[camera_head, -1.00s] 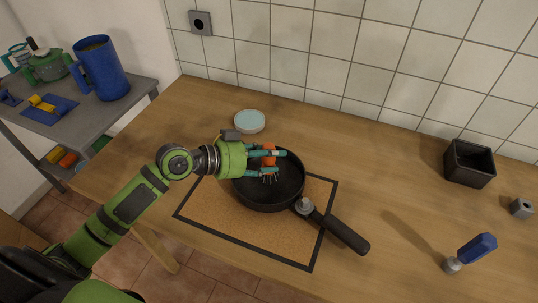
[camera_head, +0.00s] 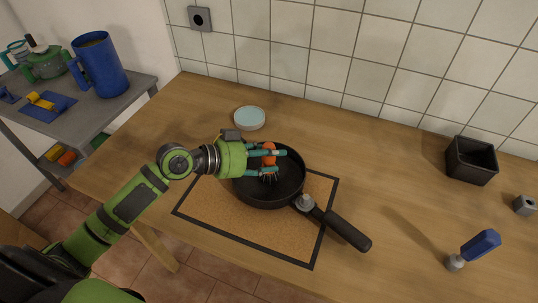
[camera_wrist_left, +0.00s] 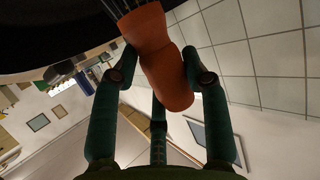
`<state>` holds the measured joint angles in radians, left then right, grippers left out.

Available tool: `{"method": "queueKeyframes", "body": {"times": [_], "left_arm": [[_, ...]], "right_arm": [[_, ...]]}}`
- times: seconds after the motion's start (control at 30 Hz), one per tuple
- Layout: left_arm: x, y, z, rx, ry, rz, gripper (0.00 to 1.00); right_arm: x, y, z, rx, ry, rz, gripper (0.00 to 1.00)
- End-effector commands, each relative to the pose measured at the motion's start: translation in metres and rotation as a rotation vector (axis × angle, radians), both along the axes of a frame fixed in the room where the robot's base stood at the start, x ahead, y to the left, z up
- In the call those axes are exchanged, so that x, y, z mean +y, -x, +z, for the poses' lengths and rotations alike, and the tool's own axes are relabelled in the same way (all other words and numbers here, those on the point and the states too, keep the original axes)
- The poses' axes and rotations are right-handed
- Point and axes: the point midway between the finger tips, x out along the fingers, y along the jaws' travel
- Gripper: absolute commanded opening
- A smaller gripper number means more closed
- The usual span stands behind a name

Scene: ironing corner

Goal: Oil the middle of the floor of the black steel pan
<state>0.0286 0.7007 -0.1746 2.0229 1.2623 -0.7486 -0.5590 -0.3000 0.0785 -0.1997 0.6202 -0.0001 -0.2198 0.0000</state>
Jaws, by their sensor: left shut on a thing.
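The black steel pan (camera_head: 291,182) sits on a cork mat with a black border, its handle pointing to the lower right. My left gripper (camera_head: 278,162) is over the pan, its teal fingers shut on an orange brush (camera_head: 269,147). The brush's thin bristles point down toward the pan floor near its middle; I cannot tell whether they touch it. In the left wrist view the orange brush handle (camera_wrist_left: 165,67) is between the fingers, with bristles at the top against the dark pan (camera_wrist_left: 45,30). My right gripper is not in view.
A pale round dish (camera_head: 250,118) lies behind the pan. A black open box (camera_head: 471,171), a small grey block (camera_head: 523,206) and a blue object with a grey end (camera_head: 480,245) are at right. A grey side table (camera_head: 118,108) holds a blue jug (camera_head: 99,68).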

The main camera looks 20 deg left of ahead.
Motion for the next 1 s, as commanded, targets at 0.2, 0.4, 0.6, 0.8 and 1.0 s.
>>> {"method": "queueKeyframes", "body": {"times": [0.2,0.4,0.6,0.8,1.0], "left_arm": [[0.000,0.000,-0.005,-0.001,0.001,0.000,0.12],[0.000,0.000,-0.009,-0.001,0.001,0.000,0.12],[0.000,0.000,-0.013,-0.001,0.001,0.000,0.12],[0.000,0.000,-0.014,-0.001,0.001,0.000,0.12],[-0.008,0.004,-0.011,0.001,0.001,-0.002,0.12]], "right_arm": [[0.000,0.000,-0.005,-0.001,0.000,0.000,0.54],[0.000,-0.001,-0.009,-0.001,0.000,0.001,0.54],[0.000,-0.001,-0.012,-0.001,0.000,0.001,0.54],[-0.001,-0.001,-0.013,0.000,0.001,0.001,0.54],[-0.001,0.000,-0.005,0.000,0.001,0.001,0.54]]}}
